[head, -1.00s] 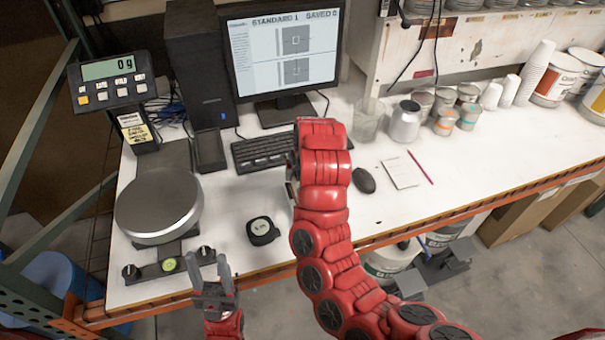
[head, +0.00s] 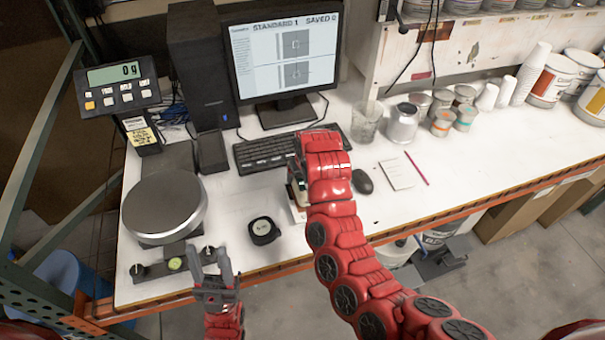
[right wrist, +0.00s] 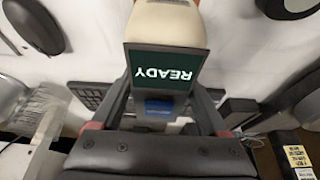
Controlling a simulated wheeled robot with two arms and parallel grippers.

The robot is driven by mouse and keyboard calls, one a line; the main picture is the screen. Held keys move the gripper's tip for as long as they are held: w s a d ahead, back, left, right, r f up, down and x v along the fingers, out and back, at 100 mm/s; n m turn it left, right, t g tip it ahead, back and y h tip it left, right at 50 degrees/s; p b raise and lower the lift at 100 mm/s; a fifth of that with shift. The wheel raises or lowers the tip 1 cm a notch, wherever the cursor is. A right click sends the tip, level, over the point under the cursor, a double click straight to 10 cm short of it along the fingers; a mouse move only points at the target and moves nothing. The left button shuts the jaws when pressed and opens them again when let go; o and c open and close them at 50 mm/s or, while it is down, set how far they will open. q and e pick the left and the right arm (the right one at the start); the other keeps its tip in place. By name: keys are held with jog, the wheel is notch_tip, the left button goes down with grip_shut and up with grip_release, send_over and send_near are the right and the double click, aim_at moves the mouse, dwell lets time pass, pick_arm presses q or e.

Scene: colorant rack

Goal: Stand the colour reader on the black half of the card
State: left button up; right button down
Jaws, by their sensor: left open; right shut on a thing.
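My right gripper (right wrist: 164,92) is shut on the colour reader (right wrist: 166,22), a cream body with a dark screen reading READY. The screen is upside down in the right wrist view. In the head view the reader (head: 296,188) shows only as a sliver at the left of my red right arm, in front of the keyboard; the arm hides most of it and the gripper. The card cannot be made out clearly; its black half is not seen, and I cannot tell whether the reader touches anything below. My left gripper (head: 212,262) is open and empty at the table's front edge.
A black round puck (head: 263,230) lies left of my right arm. A scale (head: 165,207) stands further left. The keyboard (head: 265,154) and monitor (head: 283,52) are behind, and a mouse (head: 362,182) and notepad (head: 399,172) are to the right. White table around the puck is clear.

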jog(key=shift+f, duration=0.15)
grip_release()
jog(key=shift+r, duration=0.25)
jog(key=shift+s+r+b, duration=0.1)
jog(key=shift+r+b, duration=0.2)
jog(key=shift+r, duration=0.2)
jog(key=b+v, duration=0.2)
jog(key=v, duration=0.3)
jog(key=shift+s+f, duration=0.1)
jog(key=p+v, duration=0.1)
jog(key=v, duration=0.4)
jog(key=shift+p, duration=0.35)
jog(key=shift+s+r, duration=0.2)
jog(key=shift+r, duration=0.3)
